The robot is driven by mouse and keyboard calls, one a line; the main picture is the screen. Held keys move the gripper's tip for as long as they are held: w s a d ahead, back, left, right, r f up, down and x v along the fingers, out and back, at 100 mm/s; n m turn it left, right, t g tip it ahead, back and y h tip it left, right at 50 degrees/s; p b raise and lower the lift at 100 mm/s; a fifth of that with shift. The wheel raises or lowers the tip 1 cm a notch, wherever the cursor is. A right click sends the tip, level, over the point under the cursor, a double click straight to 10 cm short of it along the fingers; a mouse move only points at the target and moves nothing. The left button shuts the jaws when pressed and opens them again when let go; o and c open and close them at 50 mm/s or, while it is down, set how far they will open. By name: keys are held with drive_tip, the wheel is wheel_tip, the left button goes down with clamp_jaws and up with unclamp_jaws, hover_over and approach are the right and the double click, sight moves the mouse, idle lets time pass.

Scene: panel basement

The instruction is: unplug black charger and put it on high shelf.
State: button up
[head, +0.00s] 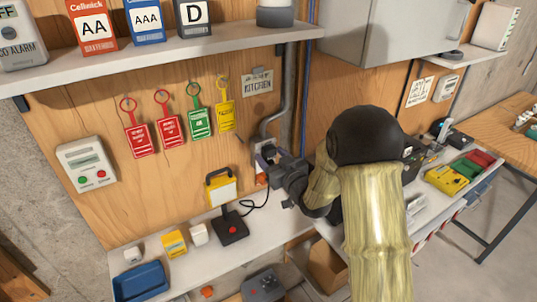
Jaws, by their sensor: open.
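The black charger (269,151) appears as a small dark block at the wall outlet (260,168), below the grey conduit on the wooden panel. It is small and partly covered by my gripper. My gripper (267,162) is open, with its fingertips close to the charger and outlet. I cannot tell whether they touch the charger. A black cord hangs below the outlet and runs to a black joystick box with a red button (232,228). The high shelf (150,57) runs along the top left, above the hanging tags.
Battery boxes (147,20), an alarm unit (20,38) and a grey cylinder (275,12) stand on the high shelf, with bare board along its front. A yellow lamp (220,187) stands left of my gripper. A grey cabinet (390,35) hangs at upper right.

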clamp_jaws()
idle(0.3)
drive_tip(key=shift+d, duration=0.1)
drive_tip(key=shift+b+v, duration=1.55)
drive_tip(key=shift+v, duration=1.4)
